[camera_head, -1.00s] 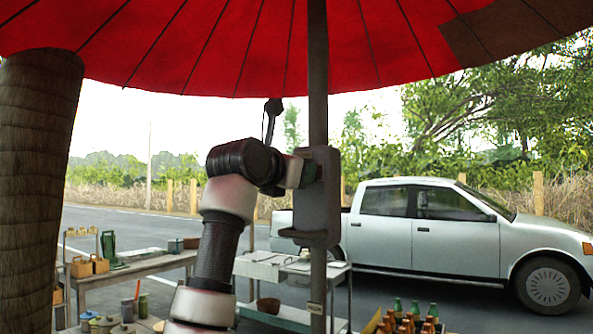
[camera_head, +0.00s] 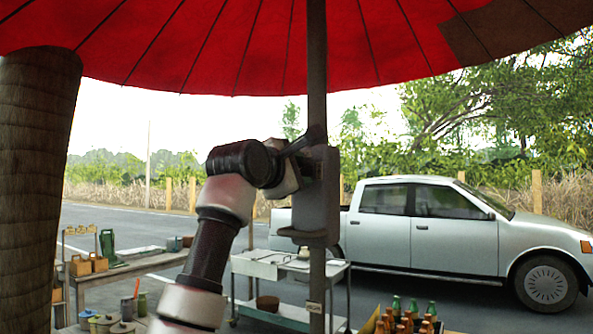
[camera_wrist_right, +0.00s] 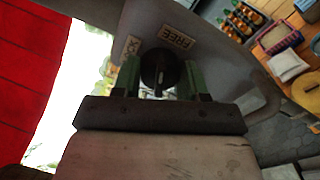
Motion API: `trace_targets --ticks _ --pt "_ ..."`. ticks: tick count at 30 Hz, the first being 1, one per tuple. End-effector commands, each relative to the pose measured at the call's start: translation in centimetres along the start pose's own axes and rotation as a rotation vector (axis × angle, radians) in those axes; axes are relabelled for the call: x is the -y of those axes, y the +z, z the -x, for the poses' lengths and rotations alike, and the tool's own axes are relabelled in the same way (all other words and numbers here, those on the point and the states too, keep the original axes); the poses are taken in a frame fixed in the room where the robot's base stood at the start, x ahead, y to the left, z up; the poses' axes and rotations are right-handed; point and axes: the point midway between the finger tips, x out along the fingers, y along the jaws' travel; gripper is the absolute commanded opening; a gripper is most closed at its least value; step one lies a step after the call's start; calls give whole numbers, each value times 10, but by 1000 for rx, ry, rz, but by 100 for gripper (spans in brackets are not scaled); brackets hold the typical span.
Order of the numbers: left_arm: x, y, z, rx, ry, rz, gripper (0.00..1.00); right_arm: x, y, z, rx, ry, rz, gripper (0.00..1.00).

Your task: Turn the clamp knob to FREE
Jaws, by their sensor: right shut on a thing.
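The dark round clamp knob (camera_wrist_right: 158,66) shows in the right wrist view, between the two green fingers of my right gripper (camera_wrist_right: 160,78). The gripper is shut on it. A label reading FREE (camera_wrist_right: 177,38) sits above and slightly right of the knob. A second label (camera_wrist_right: 131,43), partly hidden, sits to its upper left. In the head view the grey clamp housing (camera_head: 322,205) is on the umbrella pole, and my right gripper (camera_head: 306,170) meets its left side. The knob is hidden there. My left gripper is not in view.
The umbrella pole (camera_head: 317,80) rises to the red canopy (camera_head: 220,50). A metal cart (camera_head: 262,268) stands below, with bottles (camera_head: 414,308) to the right. A wooden table (camera_head: 140,268) is at left. A silver pickup (camera_head: 430,235) is parked behind.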

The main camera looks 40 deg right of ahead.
Motion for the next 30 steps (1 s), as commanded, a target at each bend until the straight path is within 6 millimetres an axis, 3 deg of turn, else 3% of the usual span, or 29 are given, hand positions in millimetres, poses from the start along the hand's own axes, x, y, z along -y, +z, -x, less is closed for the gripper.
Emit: trace_targets --ticks 15,30 --pt "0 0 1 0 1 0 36 2 0 0 1 0 -340 19" --pt "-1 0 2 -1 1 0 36 2 0 0 1 -1 -405 19"
